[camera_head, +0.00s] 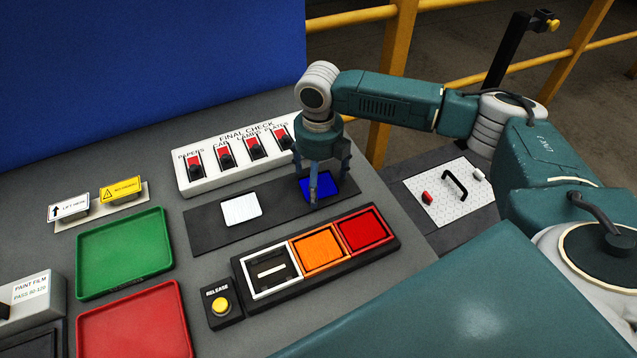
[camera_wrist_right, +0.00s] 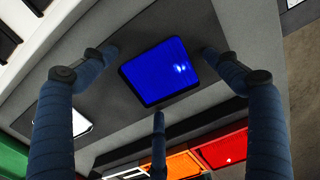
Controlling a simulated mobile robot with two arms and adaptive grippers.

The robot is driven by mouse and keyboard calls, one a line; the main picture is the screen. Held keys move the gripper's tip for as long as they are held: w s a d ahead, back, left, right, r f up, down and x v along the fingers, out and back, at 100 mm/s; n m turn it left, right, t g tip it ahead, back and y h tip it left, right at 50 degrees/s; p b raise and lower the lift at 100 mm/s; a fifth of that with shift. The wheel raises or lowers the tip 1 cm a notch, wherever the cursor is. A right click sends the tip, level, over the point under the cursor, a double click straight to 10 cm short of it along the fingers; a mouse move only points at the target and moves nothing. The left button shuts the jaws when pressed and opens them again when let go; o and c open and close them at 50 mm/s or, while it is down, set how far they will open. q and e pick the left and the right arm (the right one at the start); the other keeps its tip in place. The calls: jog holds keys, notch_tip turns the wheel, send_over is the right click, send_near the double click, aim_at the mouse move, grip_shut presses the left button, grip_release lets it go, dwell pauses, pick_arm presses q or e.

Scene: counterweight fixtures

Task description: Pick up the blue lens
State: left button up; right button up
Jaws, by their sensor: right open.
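The blue lens (camera_head: 326,184) is a flat dark-blue square on a black mat (camera_head: 277,209) at the mat's right end. It also shows in the right wrist view (camera_wrist_right: 160,70), glossy with a small highlight. My right gripper (camera_head: 322,182) is just above the lens, pointing down, with its fingers spread. In the right wrist view its fingers (camera_wrist_right: 158,75) stand around the lens with gaps, open and empty. A finger hides part of the lens in the head view. Whether the fingertips touch the mat I cannot tell. My left gripper is not in view.
A white square (camera_head: 241,209) lies left on the mat. The "FINAL CHECK" switch panel (camera_head: 240,155) stands close behind. In front is a frame with white, orange (camera_head: 318,249) and red (camera_head: 363,231) sections, beside a yellow release button (camera_head: 219,305). Green (camera_head: 124,252) and red (camera_head: 136,324) trays lie left.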

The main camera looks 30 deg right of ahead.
jog(key=c, duration=1.3)
jog(key=shift+o, duration=0.2)
jog(key=shift+r, duration=0.15)
